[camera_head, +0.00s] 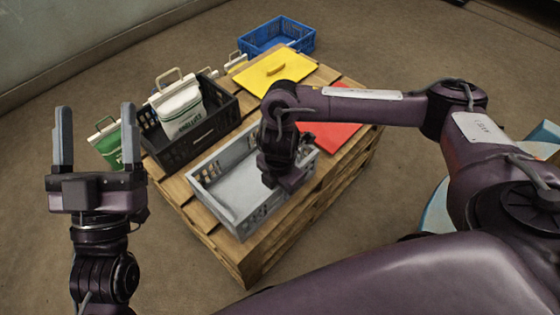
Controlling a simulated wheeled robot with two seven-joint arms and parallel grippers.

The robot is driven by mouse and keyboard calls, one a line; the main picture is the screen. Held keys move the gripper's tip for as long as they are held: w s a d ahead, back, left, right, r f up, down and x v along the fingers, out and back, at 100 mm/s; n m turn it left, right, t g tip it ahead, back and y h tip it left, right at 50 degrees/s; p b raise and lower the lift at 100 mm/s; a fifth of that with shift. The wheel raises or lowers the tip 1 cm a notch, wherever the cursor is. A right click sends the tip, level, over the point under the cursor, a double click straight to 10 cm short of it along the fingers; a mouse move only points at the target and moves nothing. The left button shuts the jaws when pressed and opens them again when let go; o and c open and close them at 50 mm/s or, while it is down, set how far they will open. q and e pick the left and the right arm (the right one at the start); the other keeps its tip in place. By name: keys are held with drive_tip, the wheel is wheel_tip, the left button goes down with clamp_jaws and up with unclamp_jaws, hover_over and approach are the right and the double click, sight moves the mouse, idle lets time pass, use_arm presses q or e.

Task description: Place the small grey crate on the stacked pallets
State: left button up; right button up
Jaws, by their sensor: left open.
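The small grey crate (237,219) sits on top of the stacked wooden pallets (262,262), near their front edge, and looks empty where its floor shows. My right gripper (288,180) is over the crate's right end. Its fingers are hidden behind its own wrist, so I cannot tell whether it grips the crate's wall. My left gripper (97,140) is open and empty, raised at the left, apart from the pallets and the crate.
A black crate (205,136) holding a white sack (180,108) stands behind the grey crate. Yellow (272,75) and red (330,135) flat pieces lie on the pallets. A blue crate (277,34) stands at the back.

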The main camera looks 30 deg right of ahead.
wheel_tip(320, 180, up, 2)
drive_tip(key=shift+r+p, duration=0.15)
drive_tip(key=shift+p, duration=0.5)
use_arm(q)
wheel_tip(320, 180, down, 19)
drive_tip(key=d+g+y+p, duration=0.15)
drive_tip(key=g+y, duration=0.25)
drive_tip(key=g, duration=0.6)
use_arm(e)
drive_tip(key=shift+r, duration=0.85)
wheel_tip(320, 180, up, 2)
drive_tip(key=shift+p, duration=0.45)
wheel_tip(320, 180, up, 2)
drive_tip(key=shift+r+p, duration=0.15)
drive_tip(key=shift+p, duration=0.6)
drive_tip(key=shift+r+p, duration=0.45)
drive_tip(key=shift+r, duration=0.25)
use_arm(q)
drive_tip(key=s+a+f+g+y, duration=0.3)
drive_tip(key=s+f+g, duration=0.6)
drive_tip(key=f, duration=0.4)
drive_tip(key=shift+s+a+y, duration=0.4)
drive_tip(key=shift+s+a, duration=0.3)
drive_tip(key=shift+a, duration=0.1)
use_arm(e)
drive_tip(key=shift+r, duration=0.4)
drive_tip(key=shift+s, duration=0.1)
